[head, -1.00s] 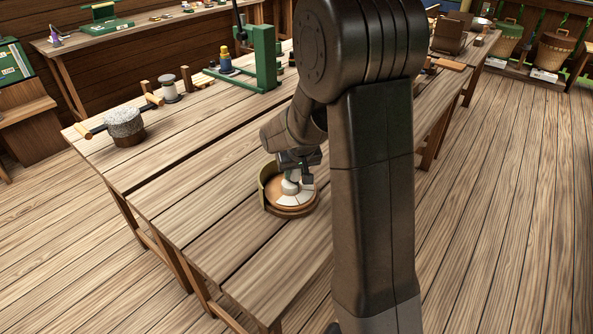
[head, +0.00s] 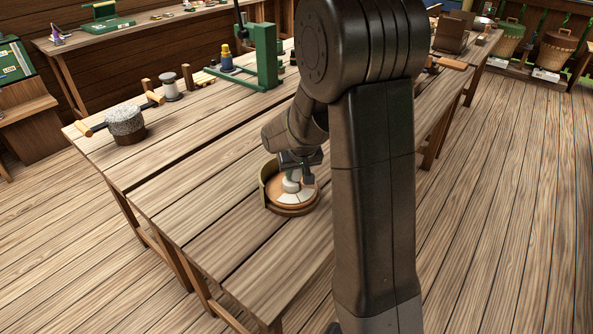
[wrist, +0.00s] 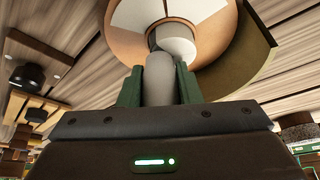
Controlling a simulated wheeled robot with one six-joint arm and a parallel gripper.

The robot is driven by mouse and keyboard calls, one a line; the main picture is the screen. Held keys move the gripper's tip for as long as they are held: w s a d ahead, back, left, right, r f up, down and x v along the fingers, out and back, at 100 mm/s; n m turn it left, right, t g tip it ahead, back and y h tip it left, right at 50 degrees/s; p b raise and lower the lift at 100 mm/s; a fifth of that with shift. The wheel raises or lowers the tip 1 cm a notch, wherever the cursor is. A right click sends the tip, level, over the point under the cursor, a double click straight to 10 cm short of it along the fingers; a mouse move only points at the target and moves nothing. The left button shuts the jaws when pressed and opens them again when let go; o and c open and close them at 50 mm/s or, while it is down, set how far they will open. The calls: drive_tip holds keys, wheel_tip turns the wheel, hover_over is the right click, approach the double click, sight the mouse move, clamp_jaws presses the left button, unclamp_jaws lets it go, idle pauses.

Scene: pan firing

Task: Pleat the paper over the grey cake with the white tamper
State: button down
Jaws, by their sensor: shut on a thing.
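My gripper (wrist: 158,78) is shut on the pale grey handle (wrist: 159,82) of the white tamper (wrist: 176,42), between green fingers. In the head view the tamper (head: 291,184) stands over a round wooden piece (head: 292,210) on the near table, with my gripper (head: 298,168) above it. White wedge-shaped pieces, seemingly paper (wrist: 195,10), lie on the tan round face. I cannot tell whether the tamper touches them. A curved olive wall (head: 264,187) stands around the left side in the head view. I cannot make out a grey cake beneath the paper.
A grey speckled block (head: 125,121) on a wooden base stands at the table's left end. A spool (head: 170,88) and a green stand (head: 265,58) are farther back. The table (head: 195,160) is clear between them and the round piece. My arm hides part of the right side.

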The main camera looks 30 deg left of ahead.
drive_tip(key=shift+r+p, duration=1.65)
drive_tip(key=shift+r, duration=0.9)
